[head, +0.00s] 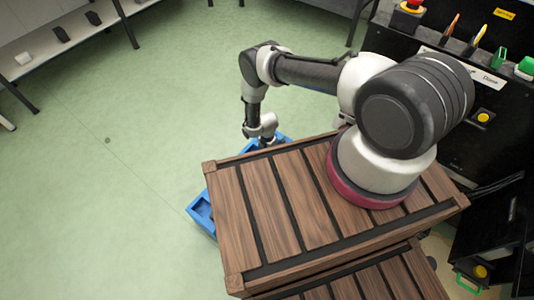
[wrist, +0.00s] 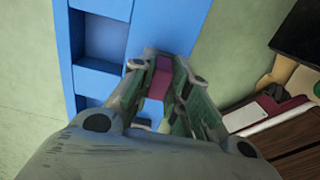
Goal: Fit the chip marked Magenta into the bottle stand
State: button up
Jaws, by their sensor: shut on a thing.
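The blue bottle stand (wrist: 138,32) fills the upper middle of the wrist view, with open square compartments along its left side. In the head view the blue stand (head: 201,212) shows only in part, behind the wooden crate top. My gripper (wrist: 160,72) is shut on a magenta chip (wrist: 158,82), held between its fingers in front of the stand's plain blue face. I cannot tell whether the chip touches the stand. In the head view my gripper (head: 264,134) is at the stand's far end; its fingertips and the chip are hidden. No lettering on the chip is readable.
A slatted wooden crate top (head: 290,205) hides most of the stand in the head view. A black panel with tools and buttons (head: 450,110) stands at the right. Green floor (head: 110,190) is open at the left. A shelf (head: 65,40) stands at upper left.

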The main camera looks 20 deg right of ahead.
jog(key=shift+f, duration=0.1)
dwell(0.3)
jog(key=o, duration=0.9)
jog(key=shift+r, duration=3.5)
